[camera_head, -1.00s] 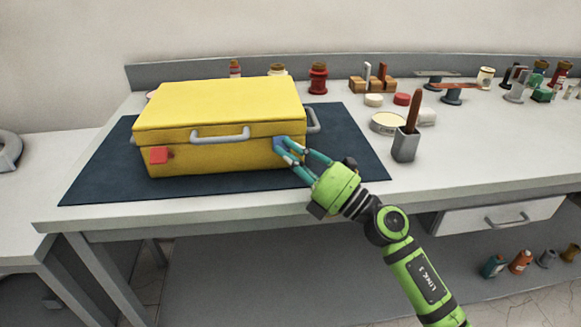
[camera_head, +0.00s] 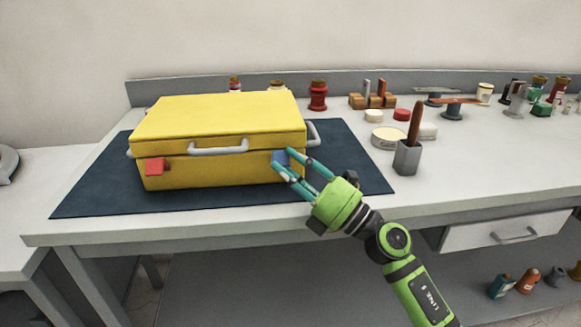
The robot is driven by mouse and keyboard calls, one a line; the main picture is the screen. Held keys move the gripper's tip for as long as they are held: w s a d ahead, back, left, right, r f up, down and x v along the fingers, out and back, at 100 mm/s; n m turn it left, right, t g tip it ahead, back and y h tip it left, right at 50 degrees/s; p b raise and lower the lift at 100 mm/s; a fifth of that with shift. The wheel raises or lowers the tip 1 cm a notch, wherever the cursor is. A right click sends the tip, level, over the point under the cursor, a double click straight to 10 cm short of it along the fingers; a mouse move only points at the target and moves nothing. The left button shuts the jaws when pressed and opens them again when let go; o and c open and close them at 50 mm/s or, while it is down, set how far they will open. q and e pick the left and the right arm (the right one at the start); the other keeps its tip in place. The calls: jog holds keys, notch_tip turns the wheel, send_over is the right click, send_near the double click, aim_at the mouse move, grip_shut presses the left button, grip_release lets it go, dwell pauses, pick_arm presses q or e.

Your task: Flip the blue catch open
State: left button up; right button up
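A yellow case (camera_head: 219,118) with its lid down lies on a dark blue mat (camera_head: 92,198). Its front has a grey handle (camera_head: 218,149), a red catch (camera_head: 156,167) on the left and the blue catch (camera_head: 282,157) on the right. My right gripper (camera_head: 281,158) is at the blue catch with its teal fingers apart, one by its upper right and one by its lower left. The fingers partly cover the catch, and I cannot tell whether they touch it. My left gripper is not in view.
A grey holder (camera_head: 407,157) with a brown-handled tool stands right of the mat. A round tin (camera_head: 388,138), a red bottle (camera_head: 318,96) and a wooden block (camera_head: 372,101) stand behind. The bench front to the right is clear.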

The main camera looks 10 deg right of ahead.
aim_at(288, 166)
dwell(0.5)
jog(key=v, duration=0.5)
jog(key=shift+f, duration=0.15)
jog(key=s+d, duration=1.2)
jog(key=d, duration=0.3)
jog(key=shift+s+d, duration=0.3)
jog(key=shift+s, duration=0.05)
